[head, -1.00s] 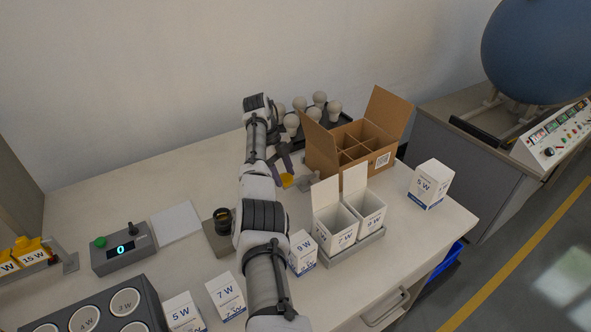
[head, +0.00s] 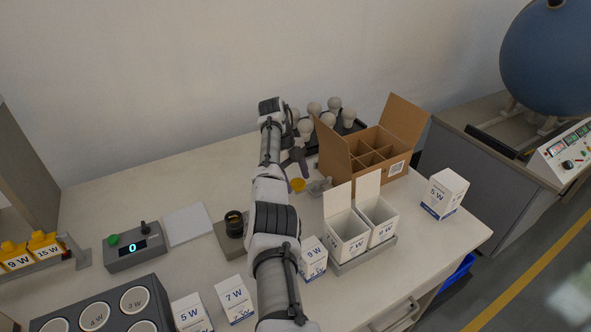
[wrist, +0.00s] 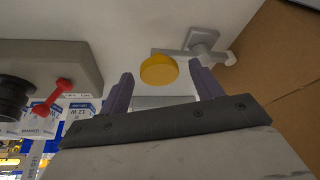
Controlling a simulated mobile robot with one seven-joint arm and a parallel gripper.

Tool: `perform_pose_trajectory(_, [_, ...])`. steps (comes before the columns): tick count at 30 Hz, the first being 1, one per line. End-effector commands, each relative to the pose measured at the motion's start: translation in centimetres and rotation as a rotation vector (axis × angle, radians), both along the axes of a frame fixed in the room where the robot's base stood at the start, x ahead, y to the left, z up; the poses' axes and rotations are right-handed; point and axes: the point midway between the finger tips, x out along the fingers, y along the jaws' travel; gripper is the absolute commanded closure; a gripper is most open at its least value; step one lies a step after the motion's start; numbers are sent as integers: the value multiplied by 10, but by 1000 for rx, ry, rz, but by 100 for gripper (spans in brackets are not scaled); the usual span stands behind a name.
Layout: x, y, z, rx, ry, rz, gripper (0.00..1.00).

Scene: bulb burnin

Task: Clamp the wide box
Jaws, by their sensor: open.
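The wide cardboard box (head: 393,170) stands open at the back right of the bench, flaps up, with dividers inside. Its brown side also shows at the right of the wrist view (wrist: 285,75). Beside its left side is a small grey clamp-like fitting (head: 319,187) with a round yellow knob (head: 297,185). In the wrist view the knob (wrist: 158,70) lies between my fingertips, and the grey fitting (wrist: 203,42) runs from it toward the box. My gripper (head: 296,160) is open, with its fingers either side of the knob. I cannot tell if they touch it.
Several bulbs (head: 334,104) stand in a dark tray behind the box. Two open white cartons (head: 347,240) stand in a grey holder in front of it. A white carton (head: 444,193) is near the right edge. A black socket (head: 235,222) is left of my arm.

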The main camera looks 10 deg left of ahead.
Motion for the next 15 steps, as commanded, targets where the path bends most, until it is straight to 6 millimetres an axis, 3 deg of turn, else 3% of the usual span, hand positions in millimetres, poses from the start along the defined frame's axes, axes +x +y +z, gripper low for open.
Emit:
perform_pose_trajectory(5, [0, 1, 19, 3, -1, 1, 35])
perform_pose_trajectory(12, [0, 2, 69, 5, -1, 1, 35])
perform_pose_trajectory(15, [1, 2, 75, 5, -3, 1, 35])
